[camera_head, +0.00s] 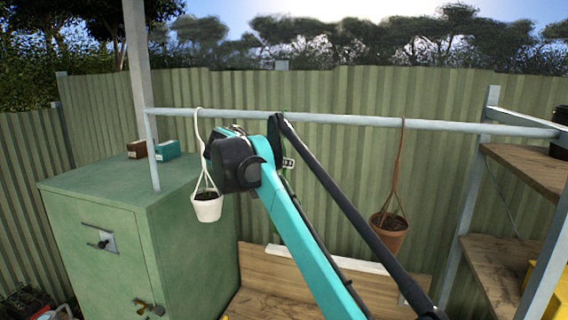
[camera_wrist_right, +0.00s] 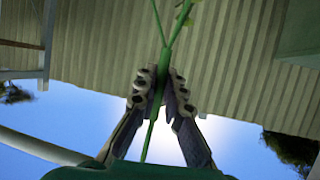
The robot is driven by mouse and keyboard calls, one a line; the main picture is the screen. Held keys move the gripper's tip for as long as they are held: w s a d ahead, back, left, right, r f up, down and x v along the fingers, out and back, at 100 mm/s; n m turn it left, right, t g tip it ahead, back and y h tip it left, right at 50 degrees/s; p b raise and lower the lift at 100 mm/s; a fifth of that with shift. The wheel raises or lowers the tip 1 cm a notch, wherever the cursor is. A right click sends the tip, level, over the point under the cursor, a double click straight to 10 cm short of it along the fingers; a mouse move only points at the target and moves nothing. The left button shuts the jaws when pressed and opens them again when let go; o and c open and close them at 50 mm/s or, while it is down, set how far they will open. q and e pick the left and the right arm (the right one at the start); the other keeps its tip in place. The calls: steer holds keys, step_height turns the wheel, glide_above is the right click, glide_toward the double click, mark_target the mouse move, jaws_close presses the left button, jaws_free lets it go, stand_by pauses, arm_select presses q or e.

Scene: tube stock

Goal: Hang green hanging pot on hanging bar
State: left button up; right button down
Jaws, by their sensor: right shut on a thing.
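The hanging bar (camera_head: 350,120) is a pale pipe running across the head view. My right gripper (camera_head: 287,161) is just below it, largely hidden behind my arm. In the right wrist view my right gripper (camera_wrist_right: 160,95) is shut on the green pot's hanger (camera_wrist_right: 162,62), a thin green strand that splits into cords on the far side of the fingers. A bit of green hanger shows at the bar (camera_head: 284,111); I cannot tell whether it hooks over it. The green pot itself is hidden; a few leaves (camera_wrist_right: 184,12) show. My left gripper is not in view.
A white pot (camera_head: 207,207) hangs on the bar at the left and a terracotta pot (camera_head: 389,232) at the right. A green cabinet (camera_head: 110,205) with small boxes (camera_head: 166,150) stands at the left. Wooden shelves (camera_head: 530,168) stand at the right, a wooden bench (camera_head: 262,283) below.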

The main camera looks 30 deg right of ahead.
steer(key=c, duration=1.6)
jaws_free()
steer(key=shift+o, duration=0.2)
steer(key=shift+a, duration=0.15)
steer(key=v, duration=1.2)
steer(key=s+a+f+n+y+b, duration=0.4)
steer(key=s+f+b, duration=0.3)
steer(key=f, duration=1.9)
steer(key=s+a+f+n+y+b, duration=0.4)
steer(key=s+f+b, duration=0.3)
steer(key=f+b, duration=0.9)
steer(key=s+a+f+n+y+b, duration=0.3)
steer(key=s+f+b, duration=0.5)
steer(key=f, duration=2.9)
steer(key=a+n+b, duration=0.1)
steer(key=b, duration=0.2)
steer(key=shift+a+f+t+y+b, duration=0.3)
steer(key=shift+a+y+b, duration=0.05)
steer(key=shift+a+y, duration=0.05)
